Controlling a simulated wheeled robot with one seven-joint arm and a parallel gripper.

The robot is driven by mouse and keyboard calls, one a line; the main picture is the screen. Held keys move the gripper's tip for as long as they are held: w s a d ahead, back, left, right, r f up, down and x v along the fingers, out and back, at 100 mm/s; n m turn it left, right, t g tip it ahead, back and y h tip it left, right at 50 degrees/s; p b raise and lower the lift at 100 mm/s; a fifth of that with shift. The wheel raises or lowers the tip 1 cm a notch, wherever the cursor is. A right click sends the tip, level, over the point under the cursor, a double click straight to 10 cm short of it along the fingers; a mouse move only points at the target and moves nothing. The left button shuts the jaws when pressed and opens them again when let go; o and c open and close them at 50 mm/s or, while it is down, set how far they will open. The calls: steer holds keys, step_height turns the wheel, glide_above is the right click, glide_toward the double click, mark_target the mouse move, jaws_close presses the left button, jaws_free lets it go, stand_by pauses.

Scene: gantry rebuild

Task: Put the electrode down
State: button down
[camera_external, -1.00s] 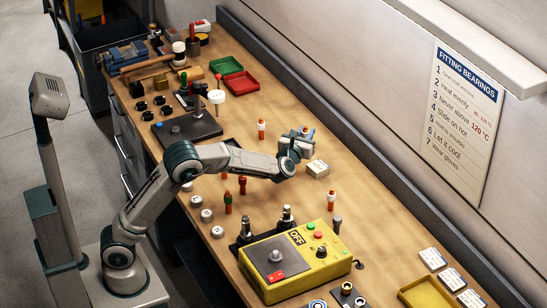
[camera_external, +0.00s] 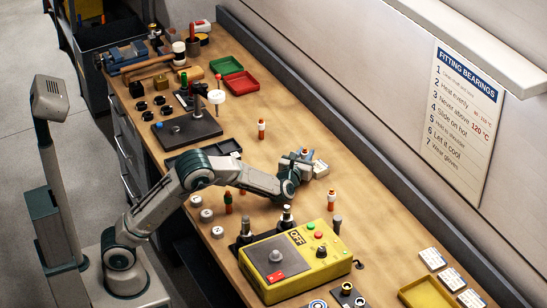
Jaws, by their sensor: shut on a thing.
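My gripper (camera_external: 303,161) is over the middle of the bench, shut on a small piece, with a bit of orange showing at its fingertips. I take this piece to be the electrode (camera_external: 305,152); most of it is hidden by the fingers. It is too small to tell whether it touches the bench. The fingers are close beside a small white labelled box (camera_external: 320,169). A similar orange and white piece (camera_external: 261,129) stands upright farther back. Another (camera_external: 331,200) stands near the yellow unit.
A yellow control box (camera_external: 322,265) with a lever and buttons stands at the front. Red and green pieces (camera_external: 228,202) and grey round parts (camera_external: 206,215) stand by the near edge. A dark tray (camera_external: 225,147) lies behind my arm. Bare bench lies right of the gripper.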

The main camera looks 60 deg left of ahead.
steer(key=c, duration=1.2)
jaws_free()
steer(key=shift+r, duration=0.1)
steer(key=shift+s+d+r+p, duration=0.1)
steer(key=shift+r+p, duration=0.05)
steer(key=shift+p, duration=0.2)
steer(key=shift+o, duration=0.3)
steer(key=b+v, duration=0.1)
steer(key=v, duration=1)
steer(key=shift+s+d, duration=0.2)
steer(key=shift+s, duration=0.15)
